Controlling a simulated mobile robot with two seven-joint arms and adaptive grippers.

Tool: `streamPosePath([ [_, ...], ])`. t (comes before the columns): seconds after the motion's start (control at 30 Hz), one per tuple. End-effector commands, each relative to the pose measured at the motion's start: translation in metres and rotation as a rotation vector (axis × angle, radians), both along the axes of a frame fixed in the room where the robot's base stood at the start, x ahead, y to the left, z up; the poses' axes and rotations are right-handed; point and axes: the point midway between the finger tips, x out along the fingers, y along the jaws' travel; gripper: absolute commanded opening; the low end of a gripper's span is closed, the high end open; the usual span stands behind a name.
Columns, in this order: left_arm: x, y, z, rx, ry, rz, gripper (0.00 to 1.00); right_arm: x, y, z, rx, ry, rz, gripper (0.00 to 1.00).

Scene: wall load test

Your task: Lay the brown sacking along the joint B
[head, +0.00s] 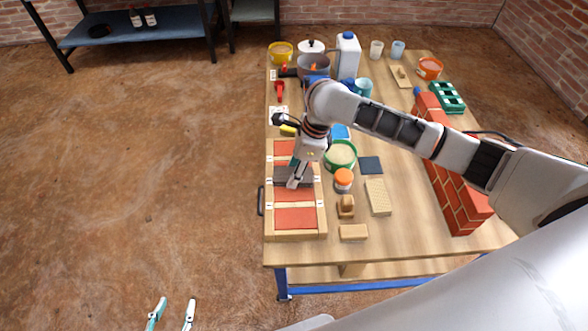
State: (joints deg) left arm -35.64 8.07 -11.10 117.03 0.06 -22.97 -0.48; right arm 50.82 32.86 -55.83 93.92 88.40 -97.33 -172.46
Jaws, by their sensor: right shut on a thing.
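A long wooden frame (300,236) with red brick panels (295,217) and pale joints lies along the table's left side. A dark grey-brown piece (281,178), which looks like the sacking, lies across the frame's middle. My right gripper (296,183) points down onto this piece and is shut on it; the fingers and wrist hide part of it. Small white labels sit along the frame's edges, too small to read, so I cannot tell which joint is B. My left gripper (171,314) is open and empty above the floor at the bottom left.
A red brick wall (458,195) runs along the right side. Pots and cups crowd the back. The front table strip is clear.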

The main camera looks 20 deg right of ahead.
Motion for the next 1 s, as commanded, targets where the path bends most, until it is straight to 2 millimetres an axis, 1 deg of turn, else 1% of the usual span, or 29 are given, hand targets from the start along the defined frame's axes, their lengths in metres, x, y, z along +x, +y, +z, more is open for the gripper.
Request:
streamPosePath([
  [0.23, -0.002, 0.0, -0.004, 0.001, 0.006, -0.001, 0.4, 0.0, 0.0, -0.003, 0.0, 0.0, 0.0, 0.21],
  [0.27, -0.002, 0.0, -0.004, 0.001, 0.005, -0.001, 0.4, 0.0, 0.0, -0.003, 0.0, 0.0, 0.0, 0.46],
  [0.3, -0.002, 0.0, -0.004, 0.001, 0.005, -0.001, 0.4, 0.0, 0.0, -0.003, 0.0, 0.0, 0.0, 0.56],
  [0.33, -0.002, 0.0, -0.003, 0.001, 0.005, -0.001, 0.4, 0.0, 0.0, -0.002, 0.0, 0.0, 0.0, 0.58],
  [0.63, -0.003, 0.0, -0.004, 0.003, 0.008, -0.004, 0.4, 0.0, 0.0, -0.002, 0.0, 0.0, 0.0, 0.58],
  [0.73, -0.003, 0.0, -0.004, 0.003, 0.008, -0.004, 0.4, 0.0, -0.001, 0.002, 0.0, -0.001, 0.001, 0.58],
  [0.87, -0.002, 0.0, -0.004, 0.002, 0.006, -0.003, 0.4, 0.0, -0.006, 0.018, -0.001, -0.004, 0.0, 0.58],
  [1.0, -0.002, 0.0, -0.003, 0.001, 0.005, -0.001, 0.4, -0.003, -0.013, 0.045, -0.001, -0.006, 0.002, 0.58],
])
